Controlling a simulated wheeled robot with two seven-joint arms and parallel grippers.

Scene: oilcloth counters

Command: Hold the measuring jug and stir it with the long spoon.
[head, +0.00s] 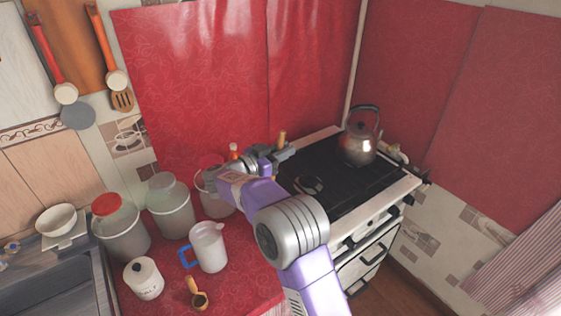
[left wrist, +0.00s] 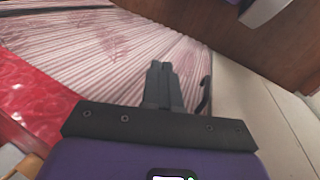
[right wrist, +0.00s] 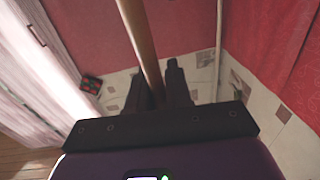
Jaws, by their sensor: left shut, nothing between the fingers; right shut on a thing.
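The measuring jug (head: 209,247) is white with a blue handle on its left side. It stands upright on the red counter, apart from both grippers. My right gripper (head: 281,152) is up above the counter's back edge beside the stove. It is shut on a wooden handle, taken as the long spoon (right wrist: 139,40), which shows between the fingers in the right wrist view. Its tip shows above the gripper in the head view (head: 282,136); its lower end is hidden. My left gripper (left wrist: 163,75) is shut and empty, near a striped curtain, and out of the head view.
Lidded canisters (head: 170,207) stand behind the jug. A stove (head: 335,175) with a metal kettle (head: 359,140) is to the right. A sink (head: 60,283) is at the left.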

